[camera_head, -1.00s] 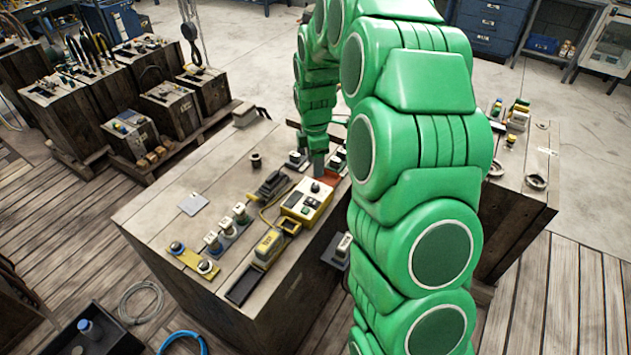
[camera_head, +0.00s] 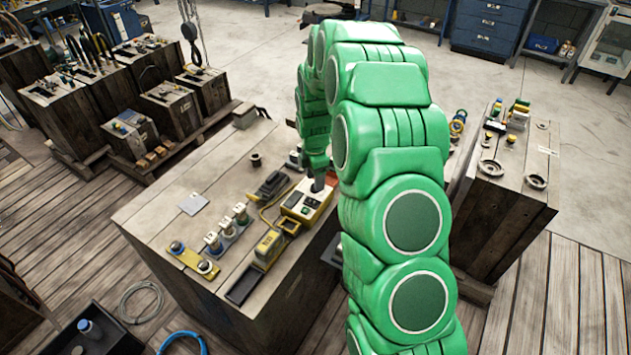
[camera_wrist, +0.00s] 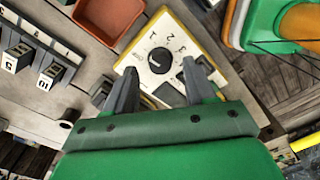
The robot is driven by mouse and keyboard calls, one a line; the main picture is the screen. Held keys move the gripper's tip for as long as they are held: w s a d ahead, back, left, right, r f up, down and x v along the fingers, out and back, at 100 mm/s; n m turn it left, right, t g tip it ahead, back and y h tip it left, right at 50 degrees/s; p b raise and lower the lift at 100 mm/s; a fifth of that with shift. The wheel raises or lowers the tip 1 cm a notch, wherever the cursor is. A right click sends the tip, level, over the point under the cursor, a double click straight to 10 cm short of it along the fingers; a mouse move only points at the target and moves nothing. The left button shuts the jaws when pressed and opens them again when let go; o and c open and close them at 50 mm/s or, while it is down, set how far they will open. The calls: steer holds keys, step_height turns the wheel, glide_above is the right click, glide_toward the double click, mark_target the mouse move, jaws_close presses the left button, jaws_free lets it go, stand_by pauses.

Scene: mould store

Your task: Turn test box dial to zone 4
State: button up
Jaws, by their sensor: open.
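The test box (camera_head: 297,207) is yellow-edged with a pale top face and stands on the near crate. In the wrist view the test box (camera_wrist: 178,28) fills the upper middle. Its round black dial (camera_wrist: 160,60) has a small white mark, and printed digits, 2 and 3 among them, run around its upper side. A 4 cannot be made out. My gripper (camera_wrist: 159,66) is open, its two dark fingers on either side of the dial in this view. Whether they touch it cannot be told. In the head view my gripper (camera_head: 318,184) is just over the box, partly hidden by my arm.
A yellow handheld unit (camera_head: 268,247) and a dark clamp-like tool (camera_head: 272,185) lie close to the box. A reddish tray (camera_wrist: 108,16) and numbered blocks (camera_wrist: 50,74) are nearby in the wrist view.

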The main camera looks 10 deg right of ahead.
steer(key=shift+f, duration=0.9)
jaws_close()
